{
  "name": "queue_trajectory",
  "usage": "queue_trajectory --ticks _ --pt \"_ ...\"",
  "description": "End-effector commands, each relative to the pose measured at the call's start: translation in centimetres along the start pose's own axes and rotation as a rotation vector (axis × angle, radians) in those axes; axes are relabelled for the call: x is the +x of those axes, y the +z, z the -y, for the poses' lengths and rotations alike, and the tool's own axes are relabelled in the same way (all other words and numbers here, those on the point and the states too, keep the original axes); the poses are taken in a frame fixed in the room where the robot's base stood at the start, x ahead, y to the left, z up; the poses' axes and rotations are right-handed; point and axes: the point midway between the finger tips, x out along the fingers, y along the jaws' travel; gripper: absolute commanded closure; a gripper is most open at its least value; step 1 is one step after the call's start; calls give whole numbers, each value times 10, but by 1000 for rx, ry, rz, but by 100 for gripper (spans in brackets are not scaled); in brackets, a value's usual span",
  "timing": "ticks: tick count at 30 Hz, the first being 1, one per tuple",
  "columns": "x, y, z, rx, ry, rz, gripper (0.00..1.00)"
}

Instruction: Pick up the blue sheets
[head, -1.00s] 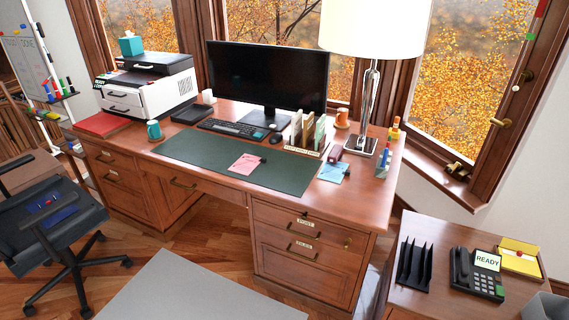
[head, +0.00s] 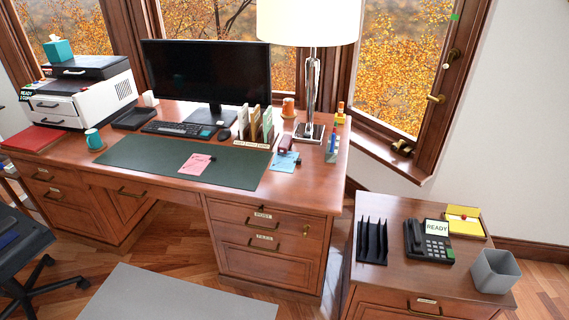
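The blue sheets (head: 284,162) lie on the wooden desk (head: 310,188), just right of the green desk mat (head: 140,163). They look like a small light-blue stack with some dark marks or a small dark item on top, too small to make out. A dark red object (head: 286,144), perhaps a stapler, stands right behind them, close to or touching their back edge. My gripper is not in the head view.
Pink sheets (head: 193,165) lie on the mat. Behind the blue sheets stand a lamp (head: 311,90), a file sorter (head: 256,128) and a pen holder (head: 331,152). A lower cabinet (head: 385,285) with a phone (head: 432,240) stands at right. The desk's front right corner is clear.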

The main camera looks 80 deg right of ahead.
Motion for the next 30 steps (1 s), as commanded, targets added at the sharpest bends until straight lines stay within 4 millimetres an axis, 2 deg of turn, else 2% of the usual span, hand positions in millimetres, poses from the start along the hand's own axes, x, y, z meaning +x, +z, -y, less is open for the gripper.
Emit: queue_trajectory --ticks 11,27,30 --pt "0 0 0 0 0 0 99" --pt "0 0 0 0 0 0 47" --pt "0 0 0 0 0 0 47"
